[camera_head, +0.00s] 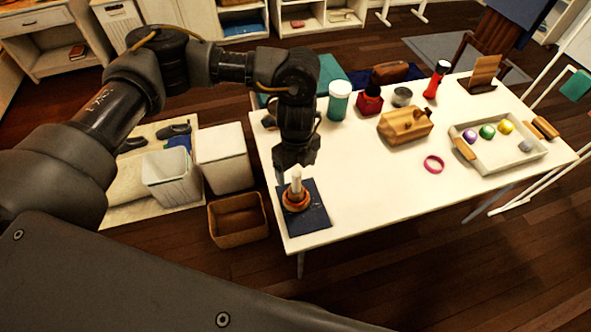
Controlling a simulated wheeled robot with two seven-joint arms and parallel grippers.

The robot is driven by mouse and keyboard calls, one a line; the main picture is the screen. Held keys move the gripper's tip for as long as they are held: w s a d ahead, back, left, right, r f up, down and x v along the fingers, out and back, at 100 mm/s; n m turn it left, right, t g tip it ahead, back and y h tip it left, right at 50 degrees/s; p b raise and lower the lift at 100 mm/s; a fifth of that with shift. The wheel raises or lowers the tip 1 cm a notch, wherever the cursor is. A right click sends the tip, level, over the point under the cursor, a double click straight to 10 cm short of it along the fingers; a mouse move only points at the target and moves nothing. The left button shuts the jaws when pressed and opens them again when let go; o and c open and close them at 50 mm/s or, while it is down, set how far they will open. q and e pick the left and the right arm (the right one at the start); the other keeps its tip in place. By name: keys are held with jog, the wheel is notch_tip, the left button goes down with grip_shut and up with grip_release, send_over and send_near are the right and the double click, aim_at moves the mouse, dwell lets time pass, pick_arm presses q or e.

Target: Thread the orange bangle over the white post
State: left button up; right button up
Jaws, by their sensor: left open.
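The white post (296,181) stands upright on a dark blue base (314,219) at the near left corner of the white table. The orange bangle (296,203) lies low around the post, close to the base. My left gripper (296,168) is open just above the post's top, pointing down, with nothing seen between its fingers. It looks apart from the bangle. My right gripper is not in view.
A pink ring (433,164) lies on the white table (360,205). A wooden block (405,125), a green jar (339,101) and a tray (492,165) of coloured balls stand farther back and right. The table's near middle is clear.

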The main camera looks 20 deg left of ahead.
pick_arm(q)
notch_tip(320, 180, up, 9)
jog(key=b, duration=0.1)
jog(key=shift+s+r, duration=0.1)
dwell(1.1)
